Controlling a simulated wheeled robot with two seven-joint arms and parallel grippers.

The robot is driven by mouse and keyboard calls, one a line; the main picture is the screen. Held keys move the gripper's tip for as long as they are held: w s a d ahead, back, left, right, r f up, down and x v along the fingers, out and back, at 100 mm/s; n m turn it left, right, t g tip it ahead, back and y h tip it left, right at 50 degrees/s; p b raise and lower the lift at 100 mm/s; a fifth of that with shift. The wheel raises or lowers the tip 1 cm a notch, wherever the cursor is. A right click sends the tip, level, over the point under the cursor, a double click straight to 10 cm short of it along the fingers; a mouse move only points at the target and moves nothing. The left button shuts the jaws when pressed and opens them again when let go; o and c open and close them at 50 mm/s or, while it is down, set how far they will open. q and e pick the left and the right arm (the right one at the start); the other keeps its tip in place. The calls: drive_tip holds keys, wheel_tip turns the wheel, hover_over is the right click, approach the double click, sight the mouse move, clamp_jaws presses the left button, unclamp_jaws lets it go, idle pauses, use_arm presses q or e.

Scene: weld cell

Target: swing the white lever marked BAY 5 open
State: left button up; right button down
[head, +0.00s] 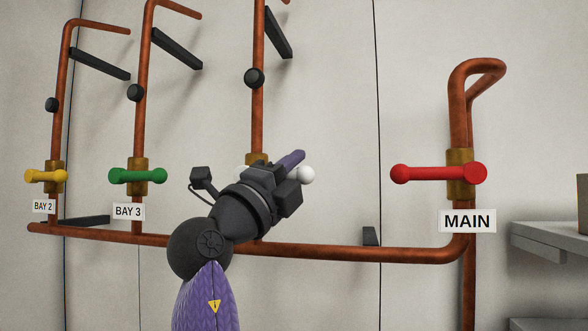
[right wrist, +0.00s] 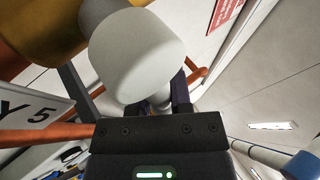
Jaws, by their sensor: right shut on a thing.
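The white lever (head: 307,174) lies about level across its copper pipe in the head view. Its middle is hidden behind my right gripper (head: 290,166), and a bit of its left end shows at the gripper's edge. In the right wrist view the white lever's rounded end (right wrist: 135,55) is large and close, with its thin bar running down between the fingers. My right gripper is shut on this bar. The sign ending in Y 5 (right wrist: 30,110) is partly in the right wrist view; my arm covers that spot in the head view. My left gripper is out of view.
A yellow lever (head: 46,176) at BAY 2 and a green lever (head: 138,176) at BAY 3 sit to the left. A red lever (head: 438,173) marked MAIN sits to the right. A copper pipe (head: 340,252) runs below. A grey shelf (head: 550,240) stands far right.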

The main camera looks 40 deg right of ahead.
drive_tip(key=shift+n+t, duration=0.3)
drive_tip(key=shift+w+a+r+n+t+y+b, duration=0.25)
drive_tip(key=shift+r+n+t+y, duration=0.35)
drive_tip(key=shift+n+t, duration=1.25)
drive_tip(key=shift+w+a+r+n+t+y+b, duration=0.15)
drive_tip(key=shift+r+n+t+y+b, duration=0.35)
drive_tip(key=shift+n+t, duration=1.4)
drive_tip(key=shift+w+a+r+n+t+y+b, duration=0.15)
drive_tip(key=shift+r+n+t+y, duration=0.45)
drive_tip(key=shift+n+t, duration=1.25)
drive_tip(key=shift+w+r+n+g, duration=0.15)
drive_tip(key=shift+n+g, duration=0.25)
drive_tip(key=shift+n, duration=0.5)
drive_tip(key=c, duration=0.5)
unclamp_jaws()
drive_tip(key=shift+c, duration=0.2)
